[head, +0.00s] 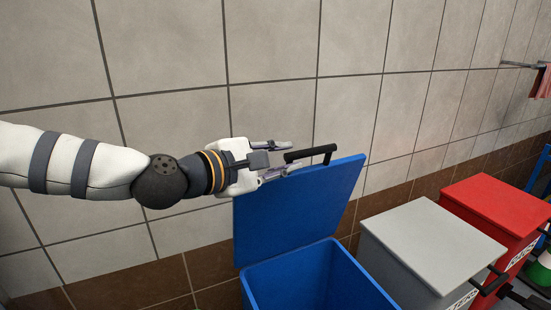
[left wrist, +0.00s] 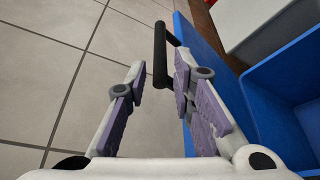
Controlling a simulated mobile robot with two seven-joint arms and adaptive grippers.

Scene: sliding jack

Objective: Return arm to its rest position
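My left arm reaches in from the left in the head view. Its gripper (head: 287,157) is open, with its fingers at the black handle (head: 322,151) on the raised blue lid (head: 300,200). In the left wrist view the fingers (left wrist: 160,68) are apart. The black handle (left wrist: 160,45) shows between and just beyond the fingertips, and I cannot tell whether they touch it. The lid stands tilted up behind the open blue bin (head: 315,280). My right gripper is in neither view.
A grey lidded bin (head: 430,240) and a red lidded bin (head: 497,205) stand to the right of the blue one. A tiled wall (head: 270,50) runs behind. A rail with a reddish cloth (head: 541,82) is at the far right. The space left of the blue bin looks clear.

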